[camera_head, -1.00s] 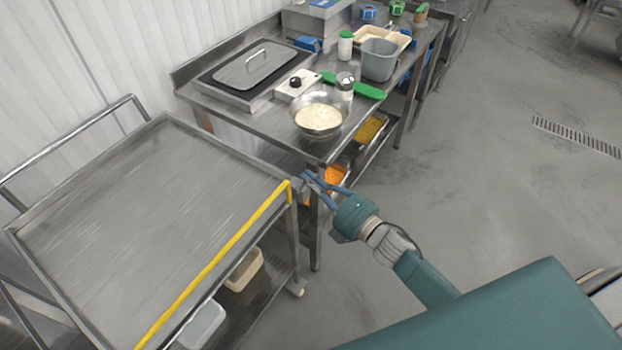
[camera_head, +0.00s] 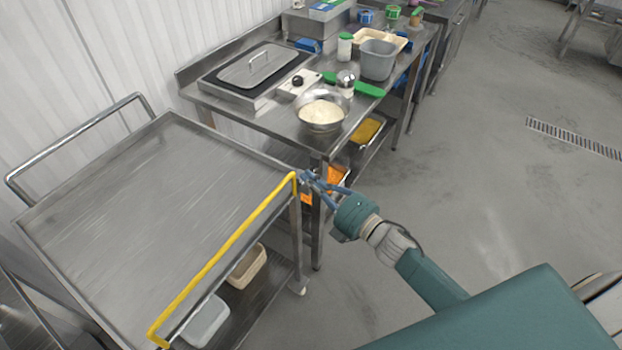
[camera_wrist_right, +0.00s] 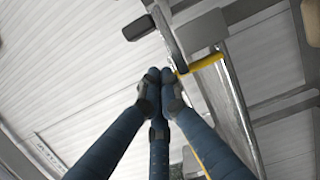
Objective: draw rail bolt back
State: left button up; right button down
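The steel trolley (camera_head: 120,215) has a yellow rail (camera_head: 222,258) along its near right edge. At the rail's far end is a small grey fitting (camera_head: 304,176); I cannot make out the bolt itself in the head view. In the right wrist view, a dark grey knob (camera_wrist_right: 138,28) sits on a metal plate beside the yellow rail (camera_wrist_right: 203,63). My right gripper (camera_head: 316,183) is at that corner. In the wrist view its fingertips (camera_wrist_right: 160,82) are together just below the knob and plate, with nothing visible between them. My left gripper is out of view.
A steel table (camera_head: 262,120) stands just behind the trolley corner, with a rice bowl (camera_head: 322,122), a grey bucket (camera_head: 377,62) and a lidded unit. Containers sit on the trolley's lower shelf. The floor (camera_head: 480,190) at right is clear.

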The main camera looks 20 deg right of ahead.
jog(key=s+a+b+v, duration=0.1)
jog(key=b+v, duration=0.7)
jog(key=v, duration=0.2)
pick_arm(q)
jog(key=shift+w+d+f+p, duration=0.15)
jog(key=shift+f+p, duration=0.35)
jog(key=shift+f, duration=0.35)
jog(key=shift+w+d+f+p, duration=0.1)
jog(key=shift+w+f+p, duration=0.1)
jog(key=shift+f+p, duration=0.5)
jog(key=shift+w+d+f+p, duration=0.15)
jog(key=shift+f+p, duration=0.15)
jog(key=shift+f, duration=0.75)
pick_arm(e)
jog(key=w+a, duration=0.1)
jog(key=w, duration=1.1)
jog(key=shift+w+f, duration=0.15)
jog(key=shift+w, duration=0.1)
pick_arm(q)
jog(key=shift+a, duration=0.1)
